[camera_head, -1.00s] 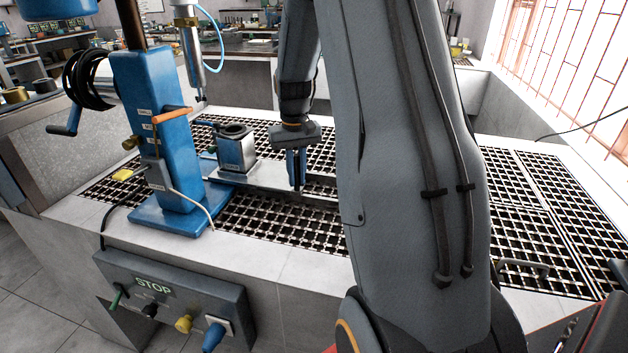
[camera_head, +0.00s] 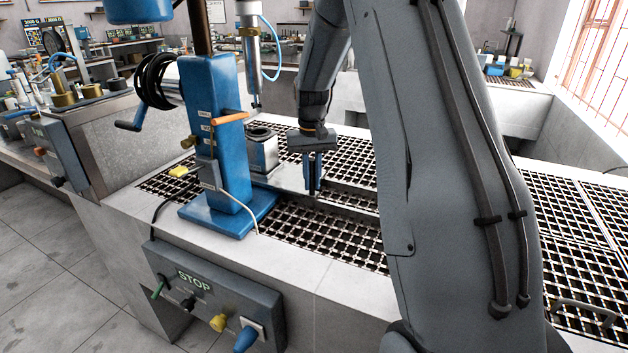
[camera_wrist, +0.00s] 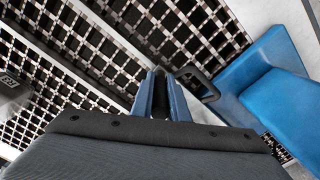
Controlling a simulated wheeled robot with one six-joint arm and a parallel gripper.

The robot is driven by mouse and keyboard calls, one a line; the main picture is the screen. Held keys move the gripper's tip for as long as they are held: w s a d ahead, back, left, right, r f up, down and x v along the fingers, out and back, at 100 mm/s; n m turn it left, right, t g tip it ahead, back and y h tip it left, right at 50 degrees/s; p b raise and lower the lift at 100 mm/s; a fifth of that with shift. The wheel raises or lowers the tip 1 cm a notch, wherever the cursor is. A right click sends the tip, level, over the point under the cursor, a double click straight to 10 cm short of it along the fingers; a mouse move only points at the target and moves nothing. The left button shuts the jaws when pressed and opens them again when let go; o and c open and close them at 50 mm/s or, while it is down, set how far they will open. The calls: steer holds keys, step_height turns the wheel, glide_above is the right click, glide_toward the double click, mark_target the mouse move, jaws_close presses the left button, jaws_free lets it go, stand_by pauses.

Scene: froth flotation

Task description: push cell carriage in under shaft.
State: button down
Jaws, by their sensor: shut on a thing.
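The cell carriage carries a square metal cell with a dark round opening (camera_head: 263,153), beside the blue column (camera_head: 220,130). A pale flat plate (camera_head: 285,178) runs right from it towards my gripper. The vertical shaft (camera_head: 251,70) hangs above; its lower tip is nearly over the cell in the picture, but depth is unclear. My gripper (camera_head: 314,188) points down at the plate's right part, its blue fingers close together around something. The fingers show in the wrist view (camera_wrist: 164,98), a narrow dark gap between them. What they grip is hidden, apparently a carriage part.
The column's blue base (camera_head: 230,215) stands on the bench, and also fills the right of the wrist view (camera_wrist: 255,80). A dark loop handle (camera_wrist: 198,82) lies near it. Black grating (camera_head: 310,228) surrounds the plate. A STOP panel (camera_head: 215,300) hangs on the bench front.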

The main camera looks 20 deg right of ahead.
steer(key=c, duration=1.7)
jaws_free()
steer(key=shift+w+a+r, duration=0.1)
steer(key=shift+w+a, duration=0.2)
steer(key=shift+w, duration=0.1)
steer(key=shift+s+d, duration=0.1)
steer(key=shift+d, duration=0.05)
steer(key=shift+r, duration=0.1)
step_height(320, 180, up, 8)
steer(key=shift+f+b, duration=0.2)
steer(key=shift+b, duration=0.85)
steer(key=shift+s, duration=0.1)
